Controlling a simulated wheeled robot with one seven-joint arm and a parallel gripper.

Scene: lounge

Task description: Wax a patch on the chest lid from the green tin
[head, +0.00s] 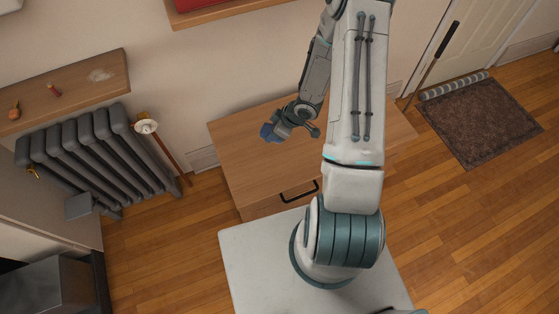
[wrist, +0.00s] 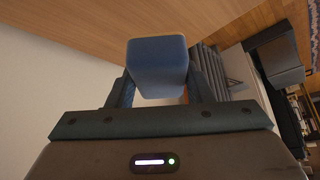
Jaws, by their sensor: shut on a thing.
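The wooden chest lid (head: 245,178) lies below my arm in the head view, with a black handle on the chest's front. My gripper (head: 274,133) is over the lid's far left part. It is shut on a blue block (wrist: 157,60) with rounded edges, which also shows in the head view (head: 266,132). In the wrist view the block sits between both fingers, with a wood surface beyond it. I cannot tell whether the block touches the lid. My arm hides the lid's right middle part. I see no green tin in either view.
A wooden shelf (head: 75,88) with a pale smudge and small objects is at the upper left, above a grey radiator (head: 90,150). A stick with a pale head (head: 147,126) stands left of the chest. A brown mat (head: 480,120) lies on the right. Floor between is clear.

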